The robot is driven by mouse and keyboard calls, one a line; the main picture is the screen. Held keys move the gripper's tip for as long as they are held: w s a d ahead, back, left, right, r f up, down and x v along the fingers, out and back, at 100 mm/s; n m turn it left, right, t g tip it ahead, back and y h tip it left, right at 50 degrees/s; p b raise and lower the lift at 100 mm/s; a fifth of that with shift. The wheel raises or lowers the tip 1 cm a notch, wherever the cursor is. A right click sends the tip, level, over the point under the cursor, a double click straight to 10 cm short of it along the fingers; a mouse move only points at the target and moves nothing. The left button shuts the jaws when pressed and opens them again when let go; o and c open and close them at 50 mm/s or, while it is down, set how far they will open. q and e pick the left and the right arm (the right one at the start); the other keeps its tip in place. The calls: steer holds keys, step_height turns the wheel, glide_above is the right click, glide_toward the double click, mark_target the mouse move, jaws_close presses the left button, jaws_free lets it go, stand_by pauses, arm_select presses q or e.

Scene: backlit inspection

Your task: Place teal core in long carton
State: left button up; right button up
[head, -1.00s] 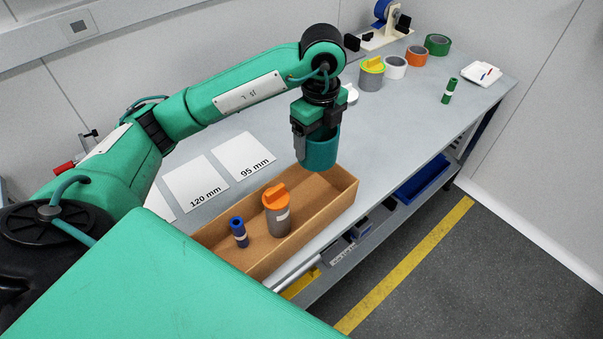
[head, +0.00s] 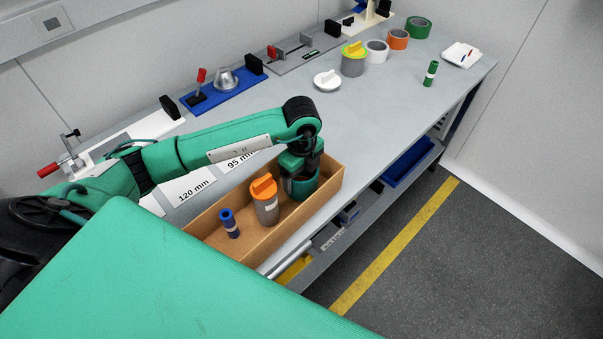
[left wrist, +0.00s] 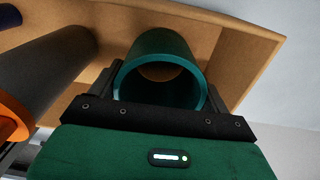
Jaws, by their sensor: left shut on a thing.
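The teal core (head: 301,190) is a hollow teal tube. My left gripper (head: 299,180) is shut on it and holds it upright inside the right end of the long carton (head: 330,178). The left wrist view shows the core (left wrist: 160,58) between the fingers, with brown carton visible through its bore. I cannot tell whether its lower end touches the carton floor. The carton is an open brown box along the table's front edge. My right gripper is not in view.
In the carton, left of the core, stand a grey can with an orange lid (head: 265,202) and a small blue tube (head: 229,224). Behind it lie cards marked 120 mm (head: 190,190) and 95 mm. Fixtures and tape rolls line the back.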

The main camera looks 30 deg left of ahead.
arm_select(q)
steer(key=shift+f, duration=0.35)
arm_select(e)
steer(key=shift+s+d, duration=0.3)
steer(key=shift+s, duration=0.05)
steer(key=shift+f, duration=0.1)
arm_select(q)
steer(key=shift+f, duration=0.2)
steer(key=o, duration=1)
steer(key=shift+r, duration=0.1)
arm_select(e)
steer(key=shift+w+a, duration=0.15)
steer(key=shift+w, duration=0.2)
